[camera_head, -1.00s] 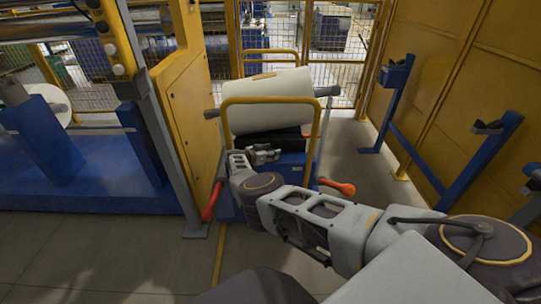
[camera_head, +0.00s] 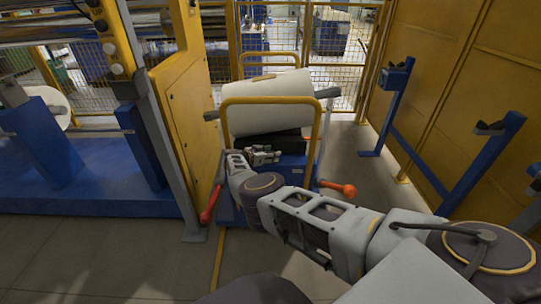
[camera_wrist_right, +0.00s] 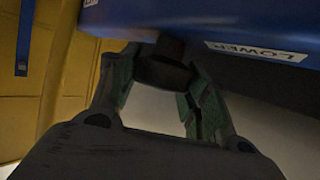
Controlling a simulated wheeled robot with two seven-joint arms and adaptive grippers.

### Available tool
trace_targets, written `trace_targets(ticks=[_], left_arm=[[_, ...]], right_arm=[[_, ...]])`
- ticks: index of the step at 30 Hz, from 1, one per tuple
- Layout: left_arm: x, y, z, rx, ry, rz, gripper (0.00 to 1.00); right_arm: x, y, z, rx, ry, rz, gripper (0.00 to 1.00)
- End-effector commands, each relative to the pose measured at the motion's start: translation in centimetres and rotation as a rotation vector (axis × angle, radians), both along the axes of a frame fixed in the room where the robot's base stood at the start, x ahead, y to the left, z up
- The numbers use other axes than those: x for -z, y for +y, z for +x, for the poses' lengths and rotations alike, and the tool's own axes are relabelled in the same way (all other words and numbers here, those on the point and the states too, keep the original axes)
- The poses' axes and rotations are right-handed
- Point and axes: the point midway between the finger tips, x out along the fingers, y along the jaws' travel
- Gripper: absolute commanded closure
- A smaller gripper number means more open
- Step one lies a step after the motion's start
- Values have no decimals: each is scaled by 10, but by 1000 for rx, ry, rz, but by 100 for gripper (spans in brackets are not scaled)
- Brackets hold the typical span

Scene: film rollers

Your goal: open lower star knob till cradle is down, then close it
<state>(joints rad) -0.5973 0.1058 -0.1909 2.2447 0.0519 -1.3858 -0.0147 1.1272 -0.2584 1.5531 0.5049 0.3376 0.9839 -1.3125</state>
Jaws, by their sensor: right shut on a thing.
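In the right wrist view, a dark knob (camera_wrist_right: 160,72) sits under the edge of a blue housing (camera_wrist_right: 230,20) with a white label reading LOWER (camera_wrist_right: 262,52). The green-padded fingers of my right gripper (camera_wrist_right: 157,85) are on both sides of the knob and shut on it. In the head view my right arm reaches to the blue cart (camera_head: 292,168), and my right gripper (camera_head: 262,156) is small and partly hidden there. A white film roll (camera_head: 268,103) rests on the dark cradle (camera_head: 275,144) on top of the cart. My left gripper is not in view.
A yellow handle frame (camera_head: 268,100) stands around the roll. Red-orange handles lie left (camera_head: 208,205) and right (camera_head: 338,187) of the cart. A yellow machine panel (camera_head: 190,100) stands close on the left. Blue stands (camera_head: 480,160) and a yellow wall (camera_head: 445,80) are on the right.

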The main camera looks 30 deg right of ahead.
Motion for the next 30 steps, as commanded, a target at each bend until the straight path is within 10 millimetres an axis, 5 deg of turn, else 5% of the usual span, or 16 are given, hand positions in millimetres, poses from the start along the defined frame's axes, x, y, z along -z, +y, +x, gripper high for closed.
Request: trace_targets(ticks=[3, 4, 9, 30], left_arm=[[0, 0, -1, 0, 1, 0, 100], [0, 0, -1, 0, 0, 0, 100], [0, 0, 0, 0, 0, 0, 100], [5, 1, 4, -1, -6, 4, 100]], right_arm=[[0, 1, 0, -1, -1, 1, 76], [0, 1, 0, -1, -1, 1, 49], [0, 0, 0, -1, 0, 1, 30], [-3, 0, 0, 0, 0, 0, 30]])
